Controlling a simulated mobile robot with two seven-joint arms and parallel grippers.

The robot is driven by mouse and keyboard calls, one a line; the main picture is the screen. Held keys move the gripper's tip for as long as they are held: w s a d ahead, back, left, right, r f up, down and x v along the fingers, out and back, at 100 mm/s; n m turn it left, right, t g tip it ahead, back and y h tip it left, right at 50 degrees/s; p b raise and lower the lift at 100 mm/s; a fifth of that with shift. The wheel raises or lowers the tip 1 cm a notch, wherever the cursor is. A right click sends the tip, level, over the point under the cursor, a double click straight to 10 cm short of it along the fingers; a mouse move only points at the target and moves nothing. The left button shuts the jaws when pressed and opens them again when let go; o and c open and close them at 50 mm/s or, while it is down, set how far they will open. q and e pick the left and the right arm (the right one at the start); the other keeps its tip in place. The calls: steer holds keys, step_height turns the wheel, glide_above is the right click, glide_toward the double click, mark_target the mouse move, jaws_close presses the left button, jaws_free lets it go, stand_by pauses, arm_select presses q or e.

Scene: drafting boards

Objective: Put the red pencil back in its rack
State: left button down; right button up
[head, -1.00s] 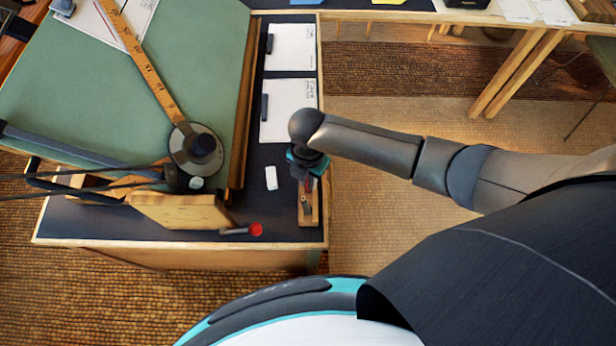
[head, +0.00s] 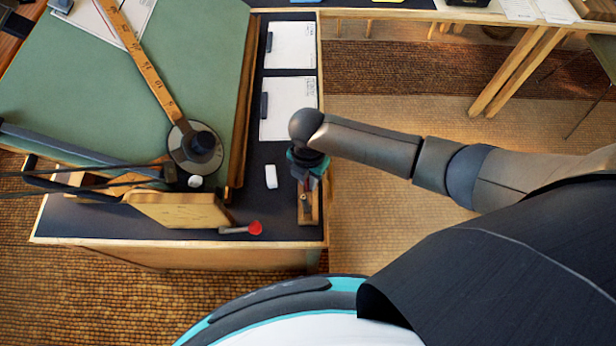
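My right gripper (head: 306,182) points down over a small wooden rack (head: 315,212) at the right edge of the dark desk. The gripper's fingers are small and dark here, partly hidden under its wrist, and I cannot tell whether they are open or shut. I cannot make out the red pencil clearly; it may be hidden by the gripper or the rack. A dark tool with a round red end (head: 255,227) lies on the desk left of the rack. My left gripper is not in view.
A white eraser (head: 271,176) lies left of the rack. White sheets (head: 288,108) lie behind it. A green drafting board (head: 75,85) with a wooden ruler (head: 150,75) fills the left. A wooden block (head: 175,209) stands near the front edge. Floor is open to the right.

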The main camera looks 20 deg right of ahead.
steer(key=o, duration=0.5)
steer(key=shift+r, duration=0.15)
step_height(320, 180, up, 15)
steer(key=p, duration=0.3)
stand_by(0.9)
